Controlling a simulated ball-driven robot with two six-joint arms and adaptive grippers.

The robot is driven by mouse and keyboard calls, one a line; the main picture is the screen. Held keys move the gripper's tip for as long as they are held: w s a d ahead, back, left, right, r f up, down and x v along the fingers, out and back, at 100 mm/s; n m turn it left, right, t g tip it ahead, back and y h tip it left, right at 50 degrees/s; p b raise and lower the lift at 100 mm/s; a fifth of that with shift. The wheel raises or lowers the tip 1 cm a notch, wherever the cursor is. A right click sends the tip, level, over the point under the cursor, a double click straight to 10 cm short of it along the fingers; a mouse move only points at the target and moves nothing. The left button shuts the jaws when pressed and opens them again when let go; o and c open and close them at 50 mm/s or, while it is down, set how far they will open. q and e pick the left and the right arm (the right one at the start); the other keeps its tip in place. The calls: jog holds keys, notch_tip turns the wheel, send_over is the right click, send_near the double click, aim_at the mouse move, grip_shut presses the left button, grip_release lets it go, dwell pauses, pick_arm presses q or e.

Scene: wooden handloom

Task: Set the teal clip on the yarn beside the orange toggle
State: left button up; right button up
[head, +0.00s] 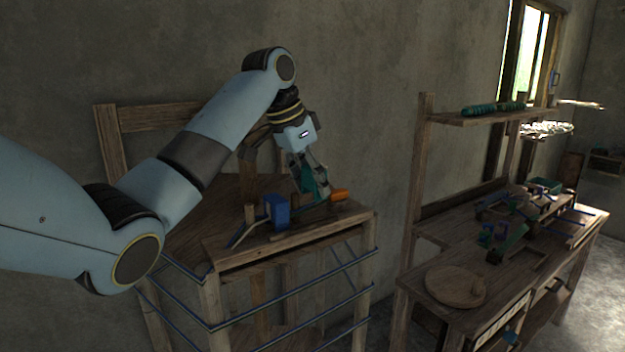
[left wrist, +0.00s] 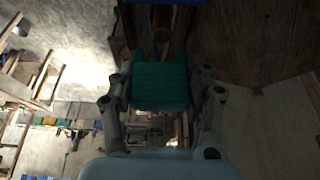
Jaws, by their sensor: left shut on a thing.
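My left gripper (head: 309,184) is over the top of the wooden loom stand. It is shut on the teal clip (left wrist: 160,85), which sits between its fingers in the left wrist view. The clip also shows as a teal patch at the fingertips in the head view (head: 317,184). The orange toggle (head: 339,195) lies just right of the clip in the head view. Whether the clip touches the toggle or the yarn cannot be told. The yarn near the toggle is not clear to see. My right gripper is not in view.
A blue block (head: 277,210) stands on the loom top (head: 232,243), left of the gripper. Blue strands (head: 290,297) run around the loom's legs. A workbench at right holds a round wooden board (head: 455,286) and several small items. A shelf (head: 490,117) rises above it.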

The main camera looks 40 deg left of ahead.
pick_arm(q)
jog(key=shift+f, duration=0.1)
jog(key=shift+f, duration=0.9)
jog(key=shift+f, duration=0.15)
jog(key=shift+f, duration=0.75)
dwell(0.4)
